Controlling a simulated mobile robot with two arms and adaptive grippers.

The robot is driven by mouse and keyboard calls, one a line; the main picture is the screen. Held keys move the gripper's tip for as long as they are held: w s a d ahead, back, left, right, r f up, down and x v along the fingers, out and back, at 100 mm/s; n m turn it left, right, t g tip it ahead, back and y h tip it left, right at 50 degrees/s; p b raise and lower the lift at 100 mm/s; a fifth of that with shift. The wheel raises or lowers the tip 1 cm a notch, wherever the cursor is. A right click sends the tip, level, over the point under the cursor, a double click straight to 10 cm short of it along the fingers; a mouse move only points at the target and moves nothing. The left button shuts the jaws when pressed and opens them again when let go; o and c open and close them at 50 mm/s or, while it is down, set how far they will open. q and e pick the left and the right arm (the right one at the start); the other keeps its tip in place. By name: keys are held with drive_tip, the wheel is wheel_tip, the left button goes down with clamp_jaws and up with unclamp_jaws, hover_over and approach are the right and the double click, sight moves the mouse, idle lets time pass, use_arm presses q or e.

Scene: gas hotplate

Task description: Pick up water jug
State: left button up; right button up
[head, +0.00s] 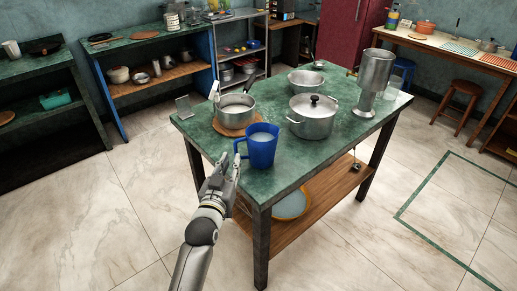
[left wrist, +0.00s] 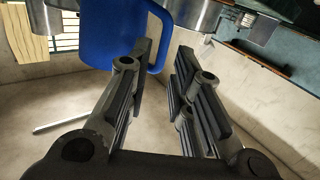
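The blue water jug (head: 263,148) stands upright near the front left edge of the green table, its handle (head: 238,150) toward the left. Pale contents show at its top. My left gripper (head: 229,163) is just in front of and below the handle, beyond the table edge. In the left wrist view the jug (left wrist: 98,30) is at the top, and its handle reaches down near the fingertips (left wrist: 163,52). The fingers are spread apart and hold nothing. I cannot tell whether a finger touches the handle. My right gripper is in neither view.
The green table (head: 262,180) also bears a saucepan (head: 236,111) on a wooden board behind the jug, a lidded pot (head: 312,122) to its right, a metal bowl (head: 306,82) and a tall metal vessel (head: 373,80). A basin (head: 291,205) sits on the lower shelf.

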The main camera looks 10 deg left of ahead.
sight(235, 151)
use_arm(q)
drive_tip(key=w, duration=0.7)
drive_tip(key=shift+w+a+f, duration=0.1)
drive_tip(key=shift+a+f, duration=0.15)
clamp_jaws()
drive_tip(key=shift+r, duration=0.2)
